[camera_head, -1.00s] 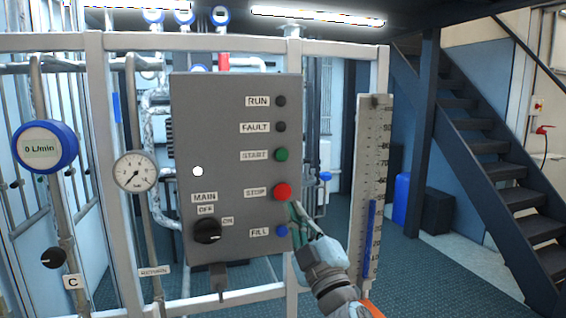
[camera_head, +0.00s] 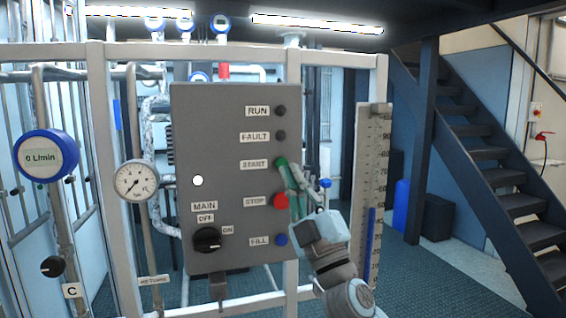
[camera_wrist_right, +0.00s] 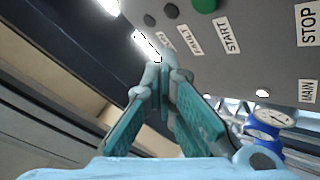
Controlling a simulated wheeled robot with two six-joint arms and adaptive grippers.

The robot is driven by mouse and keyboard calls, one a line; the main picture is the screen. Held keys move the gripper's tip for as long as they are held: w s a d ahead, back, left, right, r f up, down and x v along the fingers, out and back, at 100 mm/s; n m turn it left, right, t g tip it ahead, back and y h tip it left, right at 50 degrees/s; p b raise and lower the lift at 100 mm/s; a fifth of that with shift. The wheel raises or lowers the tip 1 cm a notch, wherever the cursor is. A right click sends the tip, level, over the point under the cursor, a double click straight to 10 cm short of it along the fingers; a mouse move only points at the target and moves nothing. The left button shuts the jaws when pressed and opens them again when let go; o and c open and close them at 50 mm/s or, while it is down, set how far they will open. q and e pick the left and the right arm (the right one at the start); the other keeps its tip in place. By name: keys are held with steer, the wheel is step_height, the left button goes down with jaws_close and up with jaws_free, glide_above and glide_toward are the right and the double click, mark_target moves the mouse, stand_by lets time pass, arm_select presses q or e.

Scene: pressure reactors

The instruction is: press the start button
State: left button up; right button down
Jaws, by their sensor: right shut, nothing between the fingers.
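The grey control panel (camera_head: 225,130) carries the green start button (camera_head: 280,162) beside its START label (camera_head: 254,164). In the right wrist view the start button (camera_wrist_right: 205,5) is at the top edge, partly cut off. My right gripper (camera_head: 294,170) is shut and empty. In the wrist view the fingertips (camera_wrist_right: 155,75) appear lower left of the button. I cannot tell if they touch the panel. My left gripper is not in view.
The red stop button (camera_head: 281,201) and blue fill button (camera_head: 281,240) sit below on the panel. The main switch (camera_head: 207,239) is lower left. A level gauge (camera_head: 372,190) stands right of the arm. A pressure dial (camera_head: 136,180) is to the left.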

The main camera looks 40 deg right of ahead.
mark_target(282, 164)
steer(key=shift+w+d, duration=0.3)
steer(key=shift+w, duration=0.6)
steer(key=shift+w+d, duration=0.3)
steer(key=shift+w, duration=0.55)
steer(key=shift+w+d, duration=0.3)
steer(key=shift+w, duration=0.6)
steer(key=shift+w+d, duration=0.1)
steer(key=shift+w, duration=0.3)
steer(key=shift+w+d+b, duration=0.15)
steer(key=shift+w+b, duration=0.25)
steer(key=shift+s, duration=0.1)
steer(key=shift+s+a, duration=0.25)
steer(key=shift+s, duration=0.45)
